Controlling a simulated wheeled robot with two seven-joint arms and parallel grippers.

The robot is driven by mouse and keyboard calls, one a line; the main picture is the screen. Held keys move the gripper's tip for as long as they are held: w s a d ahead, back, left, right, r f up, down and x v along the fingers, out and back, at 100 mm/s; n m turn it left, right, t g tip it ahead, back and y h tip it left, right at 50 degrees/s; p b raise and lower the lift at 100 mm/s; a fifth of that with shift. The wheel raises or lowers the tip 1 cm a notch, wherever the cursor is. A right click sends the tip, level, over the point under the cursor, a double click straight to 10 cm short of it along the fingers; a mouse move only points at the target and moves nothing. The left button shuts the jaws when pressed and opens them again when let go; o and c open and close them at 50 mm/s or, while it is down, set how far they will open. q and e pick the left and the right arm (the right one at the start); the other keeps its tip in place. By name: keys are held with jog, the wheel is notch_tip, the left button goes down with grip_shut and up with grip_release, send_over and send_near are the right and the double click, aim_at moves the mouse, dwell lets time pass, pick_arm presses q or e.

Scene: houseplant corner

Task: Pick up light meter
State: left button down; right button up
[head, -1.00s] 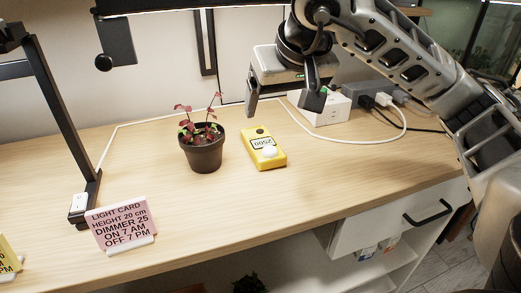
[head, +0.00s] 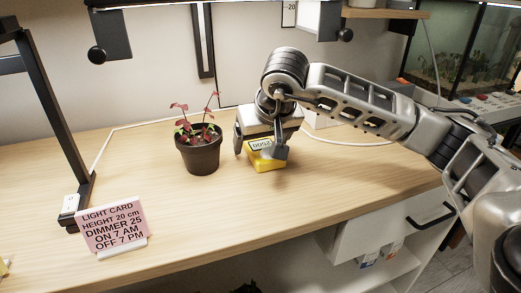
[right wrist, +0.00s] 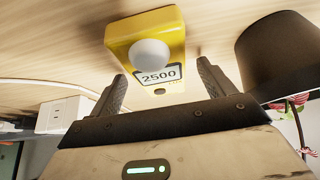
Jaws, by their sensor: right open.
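The yellow light meter (head: 266,163) lies on the wooden desk, right of the potted plant. In the right wrist view the light meter (right wrist: 172,28) shows its white dome and a display reading 2500. My right gripper (head: 260,148) is over it, pointing down, with its fingers apart and one on either side of the meter's display end. In the right wrist view my right gripper (right wrist: 160,78) is open with nothing clamped; whether a finger touches the meter is unclear. The gripper hides part of the meter in the head view. My left gripper is out of view.
A dark plant pot (head: 200,155) with a red-leaved plant stands close left of the gripper. A pink light card (head: 112,228) stands at the front left by a black lamp post (head: 52,110). A white power box (right wrist: 62,114) is behind.

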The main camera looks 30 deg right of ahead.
jog(key=c, duration=1.2)
jog(key=shift+c, duration=0.2)
